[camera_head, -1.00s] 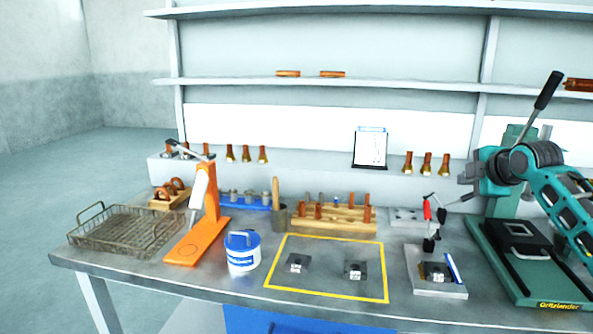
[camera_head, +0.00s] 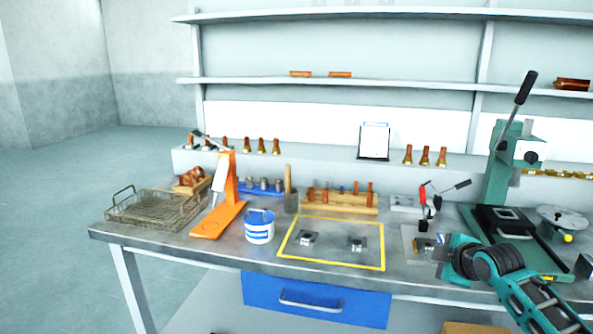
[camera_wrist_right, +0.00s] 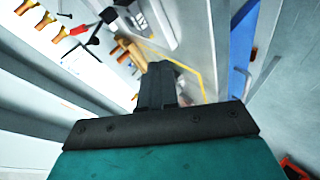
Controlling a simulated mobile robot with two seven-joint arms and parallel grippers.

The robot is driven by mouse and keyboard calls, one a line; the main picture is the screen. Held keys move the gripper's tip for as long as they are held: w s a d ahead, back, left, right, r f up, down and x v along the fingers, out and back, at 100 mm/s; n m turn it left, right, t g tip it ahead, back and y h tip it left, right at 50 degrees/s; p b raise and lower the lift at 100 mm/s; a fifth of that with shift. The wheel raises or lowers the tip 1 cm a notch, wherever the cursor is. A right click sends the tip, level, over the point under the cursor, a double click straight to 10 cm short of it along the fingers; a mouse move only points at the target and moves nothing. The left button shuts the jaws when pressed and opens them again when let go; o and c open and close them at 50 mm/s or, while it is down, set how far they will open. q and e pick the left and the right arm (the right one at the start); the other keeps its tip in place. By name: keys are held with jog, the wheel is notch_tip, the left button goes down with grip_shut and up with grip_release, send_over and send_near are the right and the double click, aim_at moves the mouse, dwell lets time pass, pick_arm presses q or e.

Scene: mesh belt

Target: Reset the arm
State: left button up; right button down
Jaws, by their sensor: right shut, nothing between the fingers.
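My right arm comes in from the lower right in the head view. Its gripper (camera_head: 440,256) is over the front right part of the bench, beside the grey fixture plate (camera_head: 412,232) with the red-handled clamp, and partly hides it. In the right wrist view the dark fingers of the right gripper (camera_wrist_right: 160,75) are together with nothing between them. My left gripper is not in view.
The bench (camera_head: 165,245) holds a wire basket (camera_head: 150,212), an orange stand (camera_head: 228,190), a blue-white tub (camera_head: 259,228), a yellow-outlined area (camera_head: 330,261) with two small dark parts, and a green lever press (camera_head: 497,175). A blue drawer (camera_head: 315,300) hangs below.

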jog(key=s+a+f+m+y, duration=0.1)
jog(key=s+a+f, duration=0.3)
jog(key=f, duration=0.2)
jog(key=s+a+f+m, duration=0.2)
jog(key=s+a+f, duration=0.1)
jog(key=s+f, duration=0.25)
jog(key=s+a+f+m, duration=0.2)
jog(key=s+f+m, duration=0.1)
jog(key=s, duration=0.5)
jog(key=s+a+f+m, duration=0.2)
jog(key=s+f+m, duration=0.1)
jog(key=s, duration=0.5)
jog(key=s+a+f+m, duration=0.2)
jog(key=s+f, duration=0.1)
jog(key=s, duration=0.5)
jog(key=shift+s+a+m, duration=0.15)
jog(key=shift+a+m, duration=0.05)
jog(key=shift+m, duration=0.2)
